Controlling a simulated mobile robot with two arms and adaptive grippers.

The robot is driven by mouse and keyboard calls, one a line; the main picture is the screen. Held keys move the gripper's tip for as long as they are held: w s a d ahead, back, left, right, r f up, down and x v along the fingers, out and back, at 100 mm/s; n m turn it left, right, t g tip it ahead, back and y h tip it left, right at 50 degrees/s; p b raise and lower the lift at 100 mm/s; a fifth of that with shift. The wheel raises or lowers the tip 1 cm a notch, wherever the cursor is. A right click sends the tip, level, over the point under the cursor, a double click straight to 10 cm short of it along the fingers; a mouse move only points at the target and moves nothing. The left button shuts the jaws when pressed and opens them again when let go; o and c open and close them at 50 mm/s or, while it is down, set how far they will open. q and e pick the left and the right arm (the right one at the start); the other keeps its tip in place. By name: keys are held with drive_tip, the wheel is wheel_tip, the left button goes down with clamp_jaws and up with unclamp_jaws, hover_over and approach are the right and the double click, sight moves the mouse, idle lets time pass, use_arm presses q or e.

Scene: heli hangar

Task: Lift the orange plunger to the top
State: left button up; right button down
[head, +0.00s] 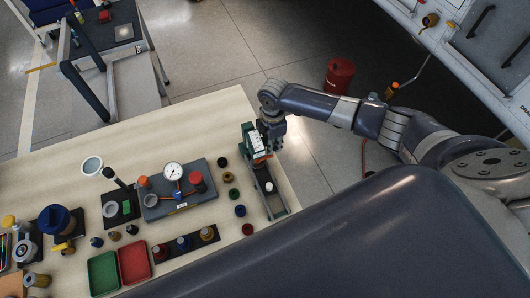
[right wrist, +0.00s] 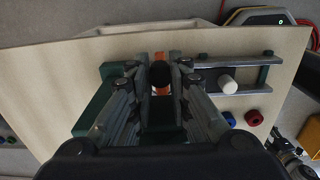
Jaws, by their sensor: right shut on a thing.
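The orange plunger (head: 262,158) is part of a green-framed fixture (head: 248,137) with a white face, at the right end of the bench. My right gripper (head: 271,135) is at the right side of this fixture, shut on the plunger. In the right wrist view, orange parts of the plunger (right wrist: 159,57) show between the fingers, with a black round part just below. The fingers hide much of it, so its exact height is hard to tell. My left gripper is not in view.
A grey rail with a white knob (head: 269,186) extends from the fixture toward the front. Several coloured caps (head: 234,194) lie left of it. A gauge block (head: 180,190), red tray (head: 134,262) and green tray (head: 103,272) stand farther left. A red drum (head: 340,75) is on the floor.

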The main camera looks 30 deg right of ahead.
drive_tip(key=shift+r+p, duration=1.85)
drive_tip(key=shift+r, duration=0.15)
drive_tip(key=c, duration=1.9)
unclamp_jaws()
drive_tip(key=shift+r, duration=0.1)
drive_tip(key=shift+o, duration=1.3)
drive_tip(key=shift+r+p, duration=1.1)
drive_tip(key=shift+r, duration=0.3)
wheel_tip(320, 180, up, 2)
